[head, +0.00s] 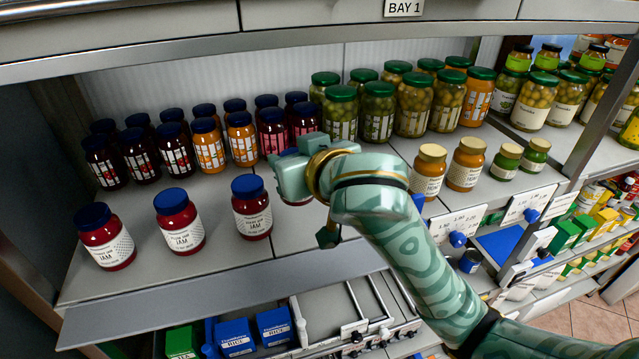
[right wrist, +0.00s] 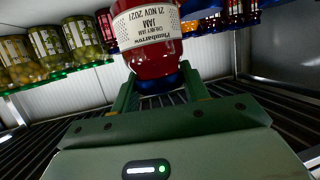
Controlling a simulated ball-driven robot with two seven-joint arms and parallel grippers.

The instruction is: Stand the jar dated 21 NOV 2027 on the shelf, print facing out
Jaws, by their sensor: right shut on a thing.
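My right gripper (head: 292,178) is over the front part of the shelf (head: 300,238), right of a row of jam jars. In the right wrist view its fingers (right wrist: 160,90) are shut at the blue lid of a red jam jar (right wrist: 158,58). The jar's white label reads JAM and 21 NOV 2027, upside down in that picture, and faces the wrist camera. In the head view the gripper hides nearly all of this jar, so I cannot tell whether its base touches the shelf. My left gripper is not in view.
Three blue-lidded jam jars stand along the front, labels out: left (head: 104,236), middle (head: 179,221) and right (head: 251,207), close beside my gripper. Darker jars (head: 172,150) and green-lidded jars (head: 340,112) fill the back. Gold-lidded jars (head: 428,171) stand to the right.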

